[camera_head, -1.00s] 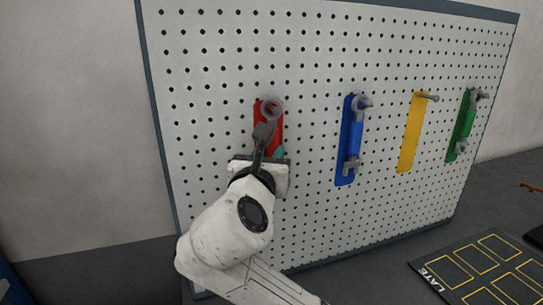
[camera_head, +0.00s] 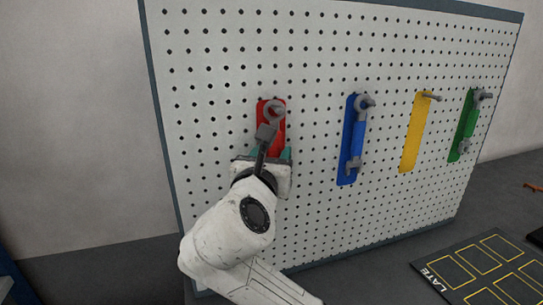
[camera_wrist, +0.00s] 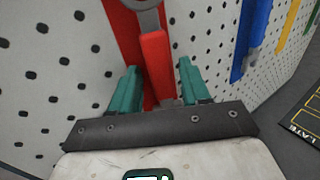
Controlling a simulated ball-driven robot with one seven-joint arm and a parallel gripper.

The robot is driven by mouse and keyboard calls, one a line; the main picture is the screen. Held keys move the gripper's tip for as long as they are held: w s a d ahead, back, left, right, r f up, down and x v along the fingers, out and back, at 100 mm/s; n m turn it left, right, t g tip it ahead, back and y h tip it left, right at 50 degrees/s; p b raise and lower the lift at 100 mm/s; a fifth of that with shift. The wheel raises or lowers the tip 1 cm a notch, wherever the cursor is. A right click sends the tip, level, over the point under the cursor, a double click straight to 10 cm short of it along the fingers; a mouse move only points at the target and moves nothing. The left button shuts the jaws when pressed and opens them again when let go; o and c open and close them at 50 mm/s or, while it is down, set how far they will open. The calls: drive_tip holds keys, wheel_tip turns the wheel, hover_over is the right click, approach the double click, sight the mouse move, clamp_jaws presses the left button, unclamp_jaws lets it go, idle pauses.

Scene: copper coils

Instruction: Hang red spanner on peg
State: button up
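The red spanner has a grey ring end (camera_head: 275,109) at the peg on the red strip (camera_head: 263,108) of the pegboard. Its red handle (camera_wrist: 156,62) hangs down in the wrist view. My gripper (camera_wrist: 160,88) is at the lower handle, with one teal finger on each side. The fingers stand apart with small gaps beside the handle, so it looks open around the spanner. In the head view my gripper (camera_head: 264,154) hides much of the lower handle. How far the ring sits along the peg is hard to tell.
A blue spanner (camera_head: 357,140) and a green spanner (camera_head: 467,125) hang on their strips to the right. The yellow strip (camera_head: 413,135) has a bare peg (camera_head: 432,97). A dark mat (camera_head: 440,270) with yellow outlines lies at the lower right. The perforated board (camera_head: 310,60) stands close ahead.

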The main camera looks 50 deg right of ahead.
drive_tip(key=shift+o, duration=0.5)
drive_tip(key=shift+a, duration=0.1)
drive_tip(key=shift+a, duration=0.25)
drive_tip(key=v, duration=1)
drive_tip(key=shift+s+b, duration=0.3)
